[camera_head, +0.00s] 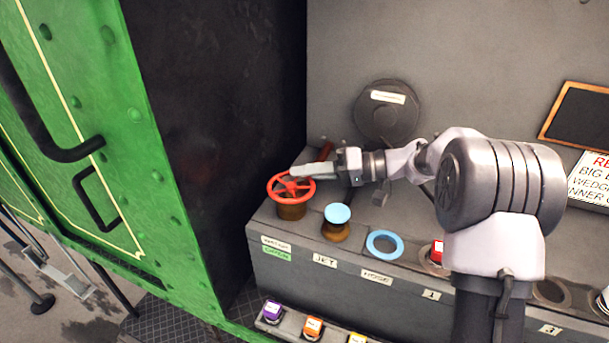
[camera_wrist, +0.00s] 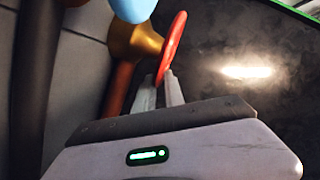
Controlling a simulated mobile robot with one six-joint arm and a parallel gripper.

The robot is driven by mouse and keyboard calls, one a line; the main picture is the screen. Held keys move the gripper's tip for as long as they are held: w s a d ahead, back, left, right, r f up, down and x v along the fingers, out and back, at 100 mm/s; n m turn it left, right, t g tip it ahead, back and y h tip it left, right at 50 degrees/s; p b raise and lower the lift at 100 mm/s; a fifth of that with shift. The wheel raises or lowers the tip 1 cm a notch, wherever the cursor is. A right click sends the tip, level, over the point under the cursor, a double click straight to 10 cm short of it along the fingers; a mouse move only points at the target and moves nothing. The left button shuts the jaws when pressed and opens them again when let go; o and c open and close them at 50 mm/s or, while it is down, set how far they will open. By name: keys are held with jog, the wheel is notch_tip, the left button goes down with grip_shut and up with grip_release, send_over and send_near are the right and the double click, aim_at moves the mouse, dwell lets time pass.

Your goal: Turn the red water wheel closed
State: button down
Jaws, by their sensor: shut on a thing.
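The red water wheel (camera_head: 291,190) sits on a brass-coloured stem at the left end of the grey bench. It also shows edge-on in the wrist view (camera_wrist: 177,41), with its brass hub beside it. My gripper (camera_head: 308,172) reaches in from the right, and its fingers are at the wheel's far rim. In the wrist view my gripper (camera_wrist: 160,90) has one finger on each side of the red rim and is shut on it. The fingertips' exact contact is partly hidden in the body camera view.
A blue-topped knob (camera_head: 338,214) stands close right of the wheel, above the JET label. A blue ring (camera_head: 384,245) lies farther right. A green panel (camera_head: 140,150) and dark wall bound the left. A round plate (camera_head: 387,111) is on the back wall. Small coloured blocks sit on a lower ledge.

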jog(key=m+t+b, duration=0.1)
jog(key=b, duration=0.1)
jog(key=s+d+f+m+t+b, duration=0.1)
jog(key=t+b, duration=0.1)
jog(key=b, duration=0.1)
jog(key=shift+f+t+h, duration=0.15)
jog(key=shift+t+h, duration=0.15)
jog(key=shift+h, duration=0.1)
jog(key=m+t+b, duration=0.1)
jog(key=b, duration=0.1)
jog(key=m+t+h+b, duration=0.1)
jog(key=b, duration=0.1)
jog(key=shift+s+d, duration=0.15)
jog(key=shift+s, duration=0.1)
jog(key=shift+s+d+r+m+t+h+b, duration=0.1)
jog(key=shift+m+t+h+b, duration=0.1)
jog(key=shift+m+t+b, duration=0.35)
jog(key=shift+s+d+r+m+t+h+b, duration=0.1)
jog(key=shift+m+t+h+b, duration=0.2)
jog(key=shift+b, duration=0.35)
jog(key=c, duration=1.5)
grip_release()
jog(key=shift+c, duration=0.2)
jog(key=shift+r, duration=0.15)
jog(key=shift+r+t, duration=0.1)
jog(key=shift+t, duration=0.15)
